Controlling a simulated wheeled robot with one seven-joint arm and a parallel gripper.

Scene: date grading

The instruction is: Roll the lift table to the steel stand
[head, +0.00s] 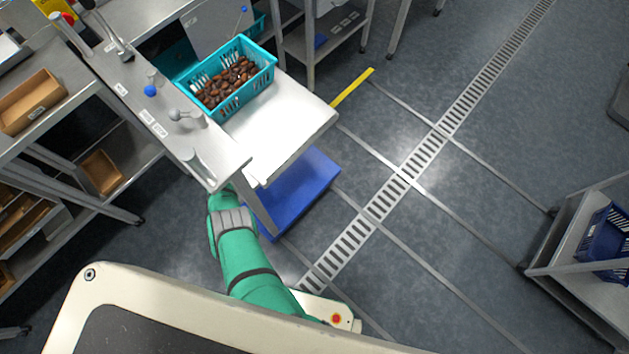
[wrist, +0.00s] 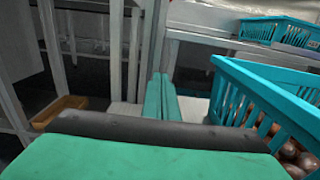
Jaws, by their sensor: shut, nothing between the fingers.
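The lift table has a white top (head: 287,128) and a blue base (head: 308,190), at upper centre in the head view. A teal crate (head: 262,83) of brown dates stands on the top; it also shows at right in the wrist view (wrist: 265,90). My green arm reaches to the near left corner of the lift table, and my gripper is hidden there under a grey ledge. In the wrist view my gripper (wrist: 160,88) is shut and empty, left of the crate. Steel stands show at the top (head: 325,38) and right (head: 570,250); I cannot tell which is the named one.
The grey ledge (head: 140,95) with levers and labels runs along the table's left side. Shelving with brown trays (head: 35,103) stands at far left. A yellow floor strip (head: 352,88) lies by the table's far right corner. The floor around the drain grate (head: 420,160) is clear.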

